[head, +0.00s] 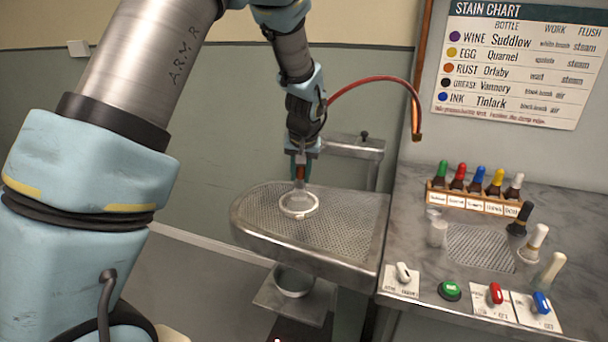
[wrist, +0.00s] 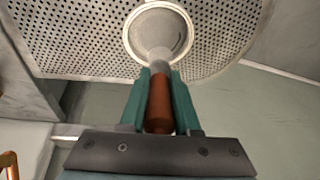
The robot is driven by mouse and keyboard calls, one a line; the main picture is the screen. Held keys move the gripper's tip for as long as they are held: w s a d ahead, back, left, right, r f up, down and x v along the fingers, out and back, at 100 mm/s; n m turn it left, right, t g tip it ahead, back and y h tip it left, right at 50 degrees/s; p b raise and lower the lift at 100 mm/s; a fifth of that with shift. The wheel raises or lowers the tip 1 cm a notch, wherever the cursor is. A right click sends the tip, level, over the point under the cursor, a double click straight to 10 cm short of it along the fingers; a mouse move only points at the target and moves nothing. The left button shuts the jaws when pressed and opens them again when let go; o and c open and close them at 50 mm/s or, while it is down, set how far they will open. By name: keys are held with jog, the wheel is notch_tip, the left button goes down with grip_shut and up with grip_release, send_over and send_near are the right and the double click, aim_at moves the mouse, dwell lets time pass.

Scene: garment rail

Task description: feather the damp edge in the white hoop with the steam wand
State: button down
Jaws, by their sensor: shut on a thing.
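My gripper (head: 300,163) points down over the perforated metal board and is shut on the steam wand. In the wrist view the wand's brown handle (wrist: 160,100) sits between the green fingers of my gripper (wrist: 160,88), and its grey nozzle (wrist: 159,57) reaches over the hoop. The white hoop (head: 298,214) lies on the board; in the wrist view its rim (wrist: 129,35) rings a pale grey cloth (wrist: 158,27). The nozzle covers part of the hoop's near edge. I cannot tell whether it touches the cloth. No damp edge stands out clearly.
The perforated board (head: 350,222) has free room around the hoop. A red hose (head: 372,79) arches at the back. The marble counter at right holds a bottle rack (head: 470,200), several brushes (head: 535,240), a green button (head: 450,290) and switches (head: 495,296). A bowl (head: 293,283) sits below the board.

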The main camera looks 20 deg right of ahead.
jog(key=a, duration=0.2)
jog(key=shift+w+a, duration=0.1)
jog(key=shift+a, duration=0.2)
dwell(0.3)
jog(key=shift+s+a+b, duration=0.25)
jog(key=shift+s+a, duration=0.05)
jog(key=shift+a, duration=0.2)
jog(key=shift+s+a+b, duration=0.2)
jog(key=shift+s+a, duration=0.1)
jog(key=shift+a, duration=0.2)
jog(key=shift+s, duration=0.1)
jog(key=shift+s+a+b, duration=0.2)
jog(key=shift+s+a, duration=0.05)
jog(key=shift+s, duration=0.3)
jog(key=shift+s+a+b, duration=0.2)
jog(key=shift+s+a, duration=0.05)
jog(key=shift+s, duration=0.3)
jog(key=shift+s, duration=0.1)
